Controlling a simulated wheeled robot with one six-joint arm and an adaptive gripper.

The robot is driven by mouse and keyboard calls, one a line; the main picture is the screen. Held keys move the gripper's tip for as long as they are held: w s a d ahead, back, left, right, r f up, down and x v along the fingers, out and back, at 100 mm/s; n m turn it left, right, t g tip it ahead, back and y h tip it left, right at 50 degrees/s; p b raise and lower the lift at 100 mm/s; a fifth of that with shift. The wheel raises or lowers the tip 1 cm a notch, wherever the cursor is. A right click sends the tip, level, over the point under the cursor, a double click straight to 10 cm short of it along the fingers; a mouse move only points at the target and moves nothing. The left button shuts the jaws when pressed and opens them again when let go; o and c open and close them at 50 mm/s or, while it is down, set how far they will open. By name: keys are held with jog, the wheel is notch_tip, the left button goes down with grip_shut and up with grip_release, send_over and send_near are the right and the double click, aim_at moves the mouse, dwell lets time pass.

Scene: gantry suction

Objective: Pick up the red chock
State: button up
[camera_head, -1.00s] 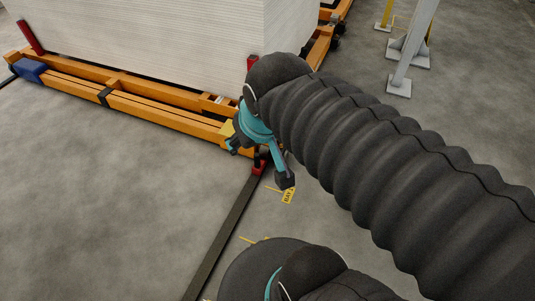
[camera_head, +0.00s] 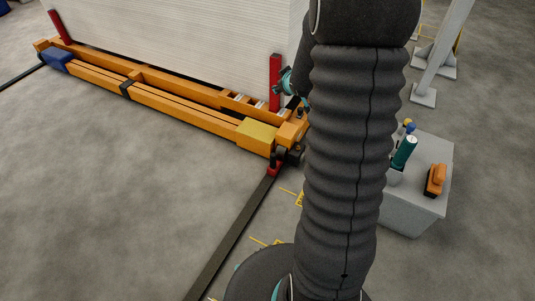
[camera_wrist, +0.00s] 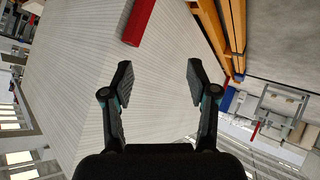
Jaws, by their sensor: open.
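The red chock (camera_head: 273,168) appears as a small red block on the dark floor rail (camera_head: 236,229), at the near right corner of the orange cart (camera_head: 181,105). Dark cart parts stand just above it. I do not make it out in the wrist view. My gripper (camera_wrist: 159,65) is open in the wrist view, with nothing between its fingers. In the head view my arm hides most of it. A teal part shows beside the red post (camera_head: 274,82), higher in the picture than the chock and apart from it.
A stack of white sheets (camera_head: 180,40) fills the cart and much of the wrist view (camera_wrist: 160,100). A grey table (camera_head: 424,207) with a green bottle (camera_head: 404,152) and an orange tool (camera_head: 436,180) stands right. Bare floor lies left of the rail.

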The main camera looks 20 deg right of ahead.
jog(key=w+d+f+n+t+y, duration=0.1)
jog(key=w+d+f+y, duration=0.2)
jog(key=f, duration=0.8)
jog(key=t+y+b, duration=0.3)
jog(key=t+y, duration=0.2)
send_near(273, 154)
jog(key=x, duration=1)
jog(key=shift+w+a+f, duration=0.1)
jog(key=shift+f, duration=0.25)
grip_shut()
